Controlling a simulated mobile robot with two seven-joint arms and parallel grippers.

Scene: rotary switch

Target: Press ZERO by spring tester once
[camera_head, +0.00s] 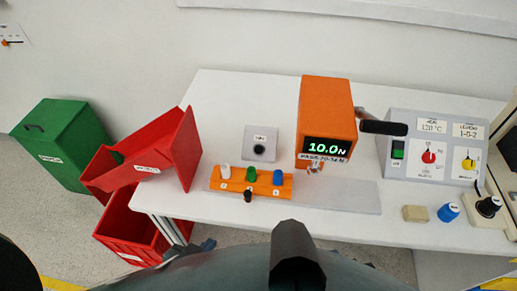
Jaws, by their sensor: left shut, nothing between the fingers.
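The orange spring tester (327,95) stands on the white table with a green display reading 10.0 N. A small metal hook or tip shows under its front edge. To its left a grey box (259,144) carries a round dark button (259,149) under a small label, too small to read surely. My left gripper (205,245) seems to show only in part, low beside the table's front left leg, well apart from the button and shut with nothing held. My right gripper cannot be made out.
An orange strip (230,186) with white, green and blue knobs lies in front of the grey box. A grey control panel (397,170) stands at right, with a beige block (415,213) and blue knob (448,212) nearby. Red bins (130,230) and a green bin (55,145) are left.

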